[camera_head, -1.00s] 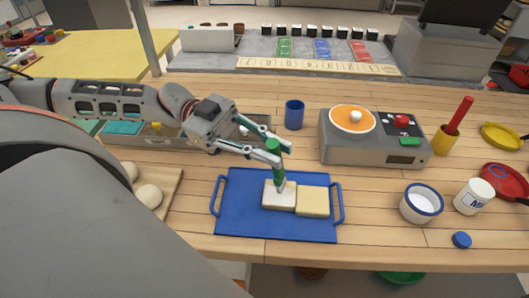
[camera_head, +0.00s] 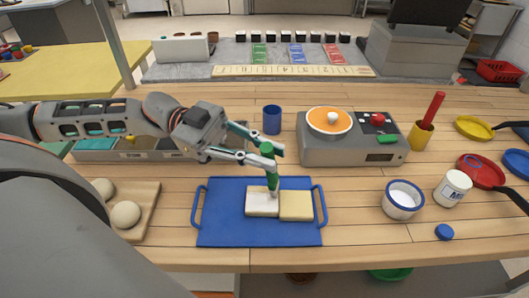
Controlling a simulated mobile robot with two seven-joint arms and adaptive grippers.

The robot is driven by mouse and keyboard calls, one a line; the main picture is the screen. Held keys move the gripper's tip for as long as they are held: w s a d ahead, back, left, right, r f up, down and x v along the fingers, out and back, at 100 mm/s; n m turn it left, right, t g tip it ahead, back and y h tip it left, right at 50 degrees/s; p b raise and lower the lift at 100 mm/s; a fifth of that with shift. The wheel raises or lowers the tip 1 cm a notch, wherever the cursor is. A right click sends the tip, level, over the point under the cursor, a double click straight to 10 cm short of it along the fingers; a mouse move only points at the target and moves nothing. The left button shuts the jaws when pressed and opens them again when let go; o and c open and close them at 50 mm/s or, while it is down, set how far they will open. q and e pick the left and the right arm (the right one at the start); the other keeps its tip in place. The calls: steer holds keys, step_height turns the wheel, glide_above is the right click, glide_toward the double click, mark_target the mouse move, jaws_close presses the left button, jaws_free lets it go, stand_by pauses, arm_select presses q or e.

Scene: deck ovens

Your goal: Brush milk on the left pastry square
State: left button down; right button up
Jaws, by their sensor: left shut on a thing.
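My left gripper (camera_head: 275,157) is shut on the green handle of a brush (camera_head: 267,149). The brush points down, and its tip meets the left pastry square (camera_head: 258,203) near that square's right edge. The left square looks whiter on top than the right pastry square (camera_head: 296,206), which is pale yellow and lies right beside it. Both lie on a blue tray (camera_head: 225,222) with side handles. A white bowl with a blue rim (camera_head: 402,205), holding something white, stands to the right. Beside it is a white milk jar (camera_head: 453,188). My right gripper is not in view.
A grey appliance with an orange disc (camera_head: 350,152) and a blue cup (camera_head: 272,120) stand behind the tray. A wooden board (camera_head: 143,210) with dough balls is at the left. A yellow cup (camera_head: 420,136) holds a red stick. A blue lid (camera_head: 445,232) lies at the front right.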

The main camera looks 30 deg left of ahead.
arm_select(q)
steer(key=shift+w+a, duration=0.15)
steer(key=shift+a, duration=0.1)
steer(key=s+a, duration=0.1)
steer(key=a+p, duration=0.1)
steer(key=a, duration=0.1)
steer(key=s+a+p, duration=0.1)
steer(key=shift+s+a, duration=0.15)
steer(key=shift+s, duration=0.15)
stand_by(0.5)
